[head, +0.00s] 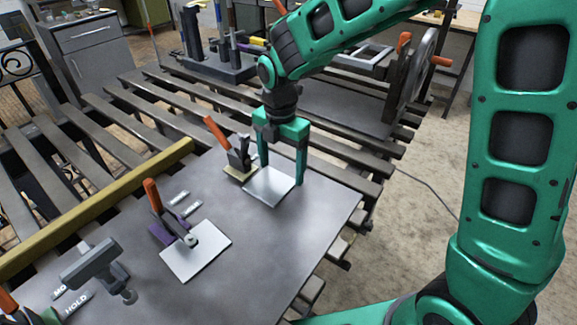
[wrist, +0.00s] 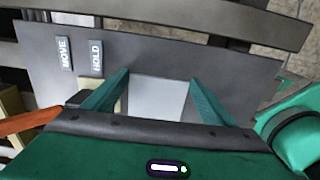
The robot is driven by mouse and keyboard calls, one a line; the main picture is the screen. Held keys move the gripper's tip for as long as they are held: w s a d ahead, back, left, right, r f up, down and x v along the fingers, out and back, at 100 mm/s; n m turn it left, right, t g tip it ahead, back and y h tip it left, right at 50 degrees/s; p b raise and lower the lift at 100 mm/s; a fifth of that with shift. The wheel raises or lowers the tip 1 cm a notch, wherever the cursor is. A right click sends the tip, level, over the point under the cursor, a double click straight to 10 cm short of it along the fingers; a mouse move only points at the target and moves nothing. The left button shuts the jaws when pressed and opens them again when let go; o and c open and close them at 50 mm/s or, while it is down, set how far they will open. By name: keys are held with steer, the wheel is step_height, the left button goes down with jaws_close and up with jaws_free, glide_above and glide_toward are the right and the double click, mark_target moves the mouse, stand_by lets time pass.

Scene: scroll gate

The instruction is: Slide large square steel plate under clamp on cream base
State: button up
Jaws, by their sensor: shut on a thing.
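The square steel plate (head: 268,189) lies flat and light grey at the sheet's far right part, beside the clamp on the cream base (head: 231,175). This clamp has an orange handle (head: 214,132) that leans up and left. My green gripper (head: 281,174) points down with a finger on each of two sides of the plate and is shut on it. In the wrist view the plate (wrist: 158,98) shows between the fingers (wrist: 160,78). The plate's left edge is close to the cream base; I cannot tell whether it is under the clamp tip.
A second clamp on a purple base (head: 158,234), with an orange handle, stands nearer, its tip over another plate (head: 197,255). A dark clamp (head: 92,264) stands at front left by a HOLD label (head: 76,305). A yellow bar (head: 100,206) edges the sheet's left. Right of the held plate is clear.

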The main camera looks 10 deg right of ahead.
steer(key=shift+w+a, duration=0.3)
steer(key=shift+a, duration=0.05)
steer(key=o, duration=1.7)
steer(key=shift+d, duration=0.1)
steer(key=shift+c, duration=0.2)
steer(key=shift+r, duration=0.1)
step_height(320, 180, up, 10)
steer(key=shift+r, duration=0.25)
steer(key=shift+w, duration=0.1)
